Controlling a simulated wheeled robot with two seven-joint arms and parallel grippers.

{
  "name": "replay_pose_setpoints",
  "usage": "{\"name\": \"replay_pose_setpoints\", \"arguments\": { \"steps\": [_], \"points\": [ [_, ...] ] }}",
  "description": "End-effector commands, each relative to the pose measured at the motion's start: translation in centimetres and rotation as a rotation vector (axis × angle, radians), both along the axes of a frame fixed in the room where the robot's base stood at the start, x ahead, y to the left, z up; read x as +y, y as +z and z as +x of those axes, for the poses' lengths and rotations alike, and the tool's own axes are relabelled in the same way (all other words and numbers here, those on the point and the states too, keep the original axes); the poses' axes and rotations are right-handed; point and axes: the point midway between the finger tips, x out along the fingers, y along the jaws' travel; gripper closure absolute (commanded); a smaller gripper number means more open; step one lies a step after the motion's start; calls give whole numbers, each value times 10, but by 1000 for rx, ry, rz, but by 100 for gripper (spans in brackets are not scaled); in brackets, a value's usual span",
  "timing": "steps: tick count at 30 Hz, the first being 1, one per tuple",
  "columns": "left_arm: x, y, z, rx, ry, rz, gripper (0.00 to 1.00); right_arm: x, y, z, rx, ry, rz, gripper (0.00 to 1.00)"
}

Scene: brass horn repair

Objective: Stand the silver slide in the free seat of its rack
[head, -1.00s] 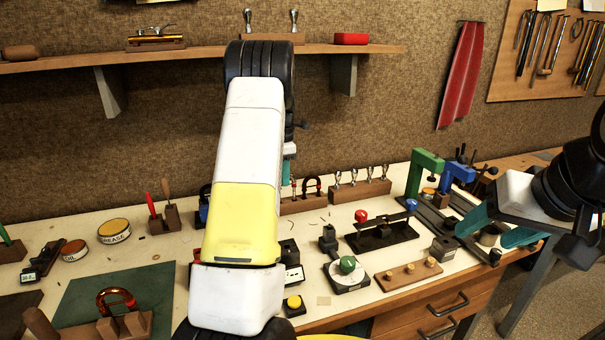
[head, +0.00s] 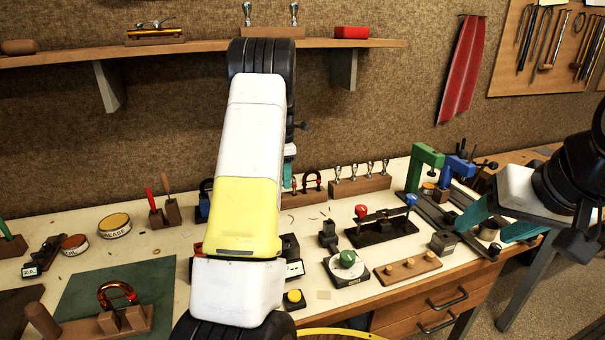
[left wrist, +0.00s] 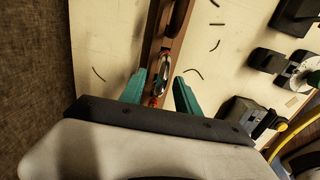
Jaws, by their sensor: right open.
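The silver slide (left wrist: 165,62) shows in the left wrist view as a narrow bright loop with red near one end. It appears to stand at the brown slide rack (left wrist: 151,42), in line with it. My left gripper (left wrist: 160,82) is open, with one teal finger on each side of the slide and gaps between. In the head view my own arm hides most of this gripper and the rack's left part; the rack's right part (head: 302,200) shows, with a dark red slide (head: 312,182) standing in it. My right gripper (head: 497,224) is open and empty over the bench's right end.
A mouthpiece rack (head: 360,187) stands right of the slide rack. A black stand (head: 382,232), a green-knobbed block (head: 346,266) and green and blue clamps (head: 426,165) occupy the right side. A copper slide (head: 118,292) sits in a wooden block at front left.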

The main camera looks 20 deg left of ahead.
Motion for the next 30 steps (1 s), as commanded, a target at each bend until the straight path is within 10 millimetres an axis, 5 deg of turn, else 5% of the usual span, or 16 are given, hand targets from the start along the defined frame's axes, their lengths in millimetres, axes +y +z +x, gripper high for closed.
{"name": "replay_pose_setpoints", "arguments": {
  "steps": [10,21,30],
  "points": [
    [0,5,0,-2,0,0,61,0,0,0,0,0,0,43],
    [0,62,0,-3,0,1,61,0,0,0,0,0,0,43],
    [-1,79,-2,0,0,0,61,0,0,0,0,0,0,43]
  ]
}}
